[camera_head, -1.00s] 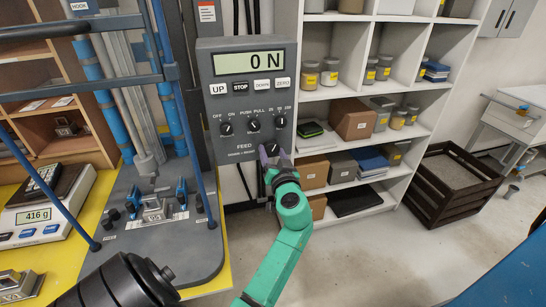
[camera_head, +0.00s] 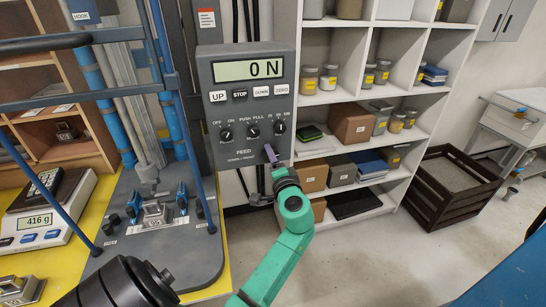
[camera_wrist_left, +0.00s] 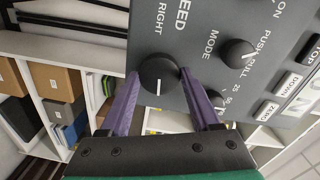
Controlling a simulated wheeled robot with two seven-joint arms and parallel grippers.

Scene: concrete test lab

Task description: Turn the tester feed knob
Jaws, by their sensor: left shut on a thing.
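The tester's grey control box (camera_head: 243,108) hangs at the upper middle in the head view, its display reading "0N". The feed knob (camera_wrist_left: 158,76) is round and black with a white pointer line, near the lettering "FEED" and "RIGHT" in the left wrist view. My left gripper (camera_wrist_left: 162,98), with purple fingers, is shut on it, one finger on each side. In the head view my left gripper (camera_head: 271,155) is at the box's lower right corner and hides the knob. My right gripper is not in view.
Other knobs (camera_head: 252,130) sit just above the gripper. Blue posts and the tester base (camera_head: 165,262) stand to the left, beside a scale (camera_head: 35,222) showing 416 g. White shelves (camera_head: 335,107) with boxes and jars stand behind. A dark crate (camera_head: 450,185) is on the floor at right.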

